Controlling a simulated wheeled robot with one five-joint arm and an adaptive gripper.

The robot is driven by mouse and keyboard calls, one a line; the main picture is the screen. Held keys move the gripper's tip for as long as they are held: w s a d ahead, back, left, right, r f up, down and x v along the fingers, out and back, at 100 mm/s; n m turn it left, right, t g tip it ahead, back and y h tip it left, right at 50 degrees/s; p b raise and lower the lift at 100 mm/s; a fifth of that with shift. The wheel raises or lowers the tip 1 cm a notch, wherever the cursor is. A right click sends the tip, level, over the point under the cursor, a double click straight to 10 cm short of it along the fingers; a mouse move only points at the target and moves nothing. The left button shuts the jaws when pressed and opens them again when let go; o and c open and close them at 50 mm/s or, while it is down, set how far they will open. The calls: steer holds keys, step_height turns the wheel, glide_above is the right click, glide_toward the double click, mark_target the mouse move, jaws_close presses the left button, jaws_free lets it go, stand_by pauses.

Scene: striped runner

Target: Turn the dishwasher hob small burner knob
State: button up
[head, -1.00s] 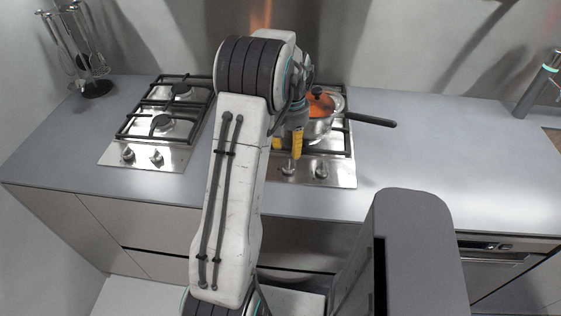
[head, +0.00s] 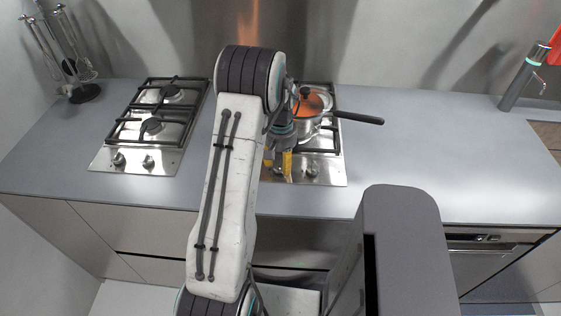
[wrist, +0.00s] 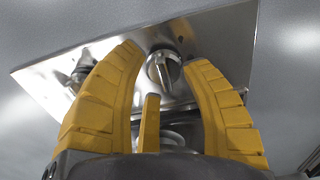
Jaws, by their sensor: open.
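The right gas hob (head: 333,172) is a steel plate with black grates and two knobs at its front edge. Its right knob (head: 311,171) shows in the head view; its left knob is hidden behind my gripper (head: 278,166). In the wrist view, one silver knob (wrist: 163,70) stands between the spread yellow fingertips of my gripper (wrist: 166,54), which is open and holds nothing. A second knob (wrist: 84,66) stands left of the left finger. I cannot tell from markings which knob is for the small burner.
Another hob (head: 145,160) with two knobs lies to the left. A utensil stand (head: 84,94) is at the back left. The counter right of the pot is clear.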

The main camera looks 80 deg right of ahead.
steer(key=shift+o, duration=0.2)
jaws_close()
steer(key=shift+n, duration=0.3)
steer(key=n+b, duration=0.2)
steer(key=shift+f+n, duration=0.15)
steer(key=shift+n, duration=0.25)
steer(key=n+b, duration=0.1)
steer(key=n, duration=0.3)
steer(key=shift+w+d+n, duration=0.1)
steer(key=shift+d+n, duration=0.05)
steer(key=shift+n, duration=0.15)
steer(key=n+b, duration=0.1)
steer(key=n, duration=0.2)
steer(key=shift+n, duration=0.3)
steer(key=shift+w+n+b, duration=0.1)
steer(key=shift+n+b, duration=0.4)
steer(key=shift+n, duration=1.5)
